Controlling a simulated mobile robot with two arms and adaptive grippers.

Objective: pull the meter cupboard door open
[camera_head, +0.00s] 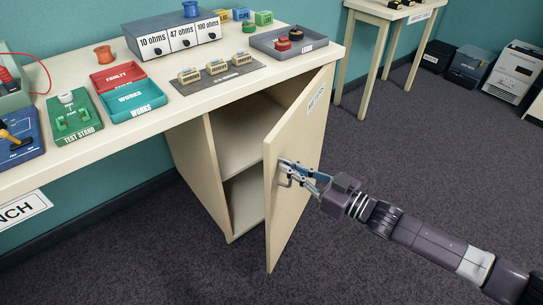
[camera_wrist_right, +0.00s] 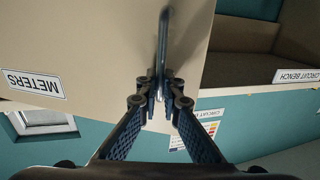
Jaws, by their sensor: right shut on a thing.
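The meter cupboard door (camera_head: 293,165) is a pale wooden panel below the bench, and it stands ajar at an angle. Shelves inside the cupboard (camera_head: 236,147) show through the gap and look empty. My right gripper (camera_head: 293,174) is at the door's outer face, shut on the metal door handle (camera_head: 283,168). In the right wrist view the fingers (camera_wrist_right: 161,97) close around the handle bar (camera_wrist_right: 163,45), and the door (camera_wrist_right: 95,55) carries a METERS label (camera_wrist_right: 36,84). My left gripper is not in the head view.
The bench top (camera_head: 190,105) above holds a red FAULTY tray (camera_head: 117,75), a teal WORKS tray (camera_head: 133,100), a resistor drawer box (camera_head: 172,34) and a grey tray (camera_head: 288,42). Carpeted floor (camera_head: 390,150) is clear right of the door. Another table (camera_head: 385,10) stands behind.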

